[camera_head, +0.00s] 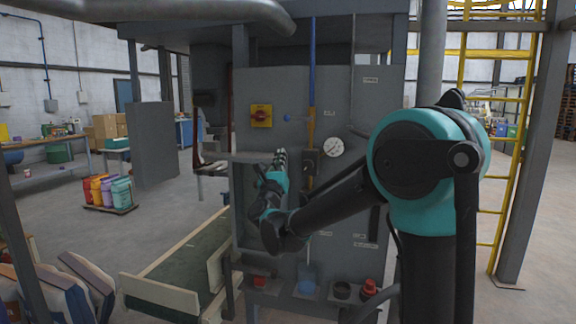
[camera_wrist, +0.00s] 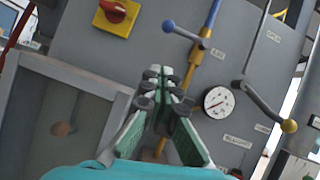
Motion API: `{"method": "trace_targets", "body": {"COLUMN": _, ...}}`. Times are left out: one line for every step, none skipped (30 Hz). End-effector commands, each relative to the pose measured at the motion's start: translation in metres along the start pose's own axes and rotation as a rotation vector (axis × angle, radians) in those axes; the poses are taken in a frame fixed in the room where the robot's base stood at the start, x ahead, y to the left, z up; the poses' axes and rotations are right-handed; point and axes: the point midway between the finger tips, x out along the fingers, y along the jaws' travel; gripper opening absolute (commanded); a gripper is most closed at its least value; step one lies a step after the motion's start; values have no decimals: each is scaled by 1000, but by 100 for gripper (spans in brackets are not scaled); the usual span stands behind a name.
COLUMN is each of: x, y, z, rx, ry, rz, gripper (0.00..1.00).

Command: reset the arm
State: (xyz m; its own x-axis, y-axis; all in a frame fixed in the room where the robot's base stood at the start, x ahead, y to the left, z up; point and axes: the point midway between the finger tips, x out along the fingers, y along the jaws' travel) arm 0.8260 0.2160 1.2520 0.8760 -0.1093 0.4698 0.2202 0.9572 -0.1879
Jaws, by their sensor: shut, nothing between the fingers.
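My gripper (camera_head: 280,157) is raised in front of the grey machine cabinet (camera_head: 350,90), over the open recess on its left side. In the wrist view my gripper (camera_wrist: 160,75) points at the panel with its fingertips together and nothing between them. My arm reaches in from the right, bent at the elbow. I cannot tell how far the fingertips are from the panel.
The panel bears a red-and-yellow switch (camera_head: 261,116), a gauge (camera_head: 333,147), a blue-knobbed lever (camera_wrist: 185,33) and a yellow-knobbed lever (camera_wrist: 268,108). A conveyor (camera_head: 185,262) lies lower left, near sacks (camera_head: 88,283). A yellow ladder (camera_head: 492,150) stands right. The floor at left is partly clear.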

Motion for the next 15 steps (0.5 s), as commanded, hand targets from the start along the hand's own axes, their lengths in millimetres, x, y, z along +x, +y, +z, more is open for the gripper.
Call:
{"method": "trace_targets", "body": {"x": -1, "y": -4, "z": -3, "rx": -61, "ry": 1, "rz": 34, "gripper": 0}}
{"method": "trace_targets", "body": {"x": -2, "y": -5, "z": -5, "rx": -113, "ry": 0, "rz": 63, "gripper": 0}}
{"method": "trace_targets", "body": {"x": -4, "y": -6, "z": -9, "rx": -196, "ry": -1, "rz": 112, "gripper": 0}}
{"method": "trace_targets", "body": {"x": -7, "y": -7, "z": -14, "rx": -269, "ry": -2, "rz": 152, "gripper": 0}}
{"method": "trace_targets", "body": {"x": -11, "y": -8, "z": -19, "rx": -348, "ry": -4, "rz": 198, "gripper": 0}}
{"method": "trace_targets", "body": {"x": -18, "y": -10, "z": -28, "rx": -463, "ry": -7, "rz": 264, "gripper": 0}}
{"method": "trace_targets", "body": {"x": -24, "y": -12, "z": -35, "rx": -550, "ry": -11, "rz": 315, "gripper": 0}}
{"method": "trace_targets", "body": {"x": -32, "y": -13, "z": -43, "rx": -637, "ry": -15, "rz": 367, "gripper": 0}}
{"method": "trace_targets", "body": {"x": -43, "y": -16, "z": -55, "rx": -754, "ry": -22, "rz": 435, "gripper": 0}}
{"method": "trace_targets", "body": {"x": -52, "y": -19, "z": -65, "rx": -840, "ry": -27, "rz": 488, "gripper": 0}}
{"method": "trace_targets", "body": {"x": -63, "y": -21, "z": -75, "rx": -926, "ry": -33, "rz": 543, "gripper": 0}}
{"method": "trace_targets", "body": {"x": -78, "y": -26, "z": -90, "rx": -1039, "ry": -42, "rz": 616, "gripper": 0}}
{"method": "trace_targets", "body": {"x": -90, "y": -31, "z": -101, "rx": -1122, "ry": -48, "rz": 673, "gripper": 0}}
{"method": "trace_targets", "body": {"x": -103, "y": -36, "z": -113, "rx": -1204, "ry": -56, "rz": 732, "gripper": 0}}
{"method": "trace_targets", "body": {"x": -122, "y": -44, "z": -130, "rx": -1310, "ry": -68, "rz": 814, "gripper": 0}}
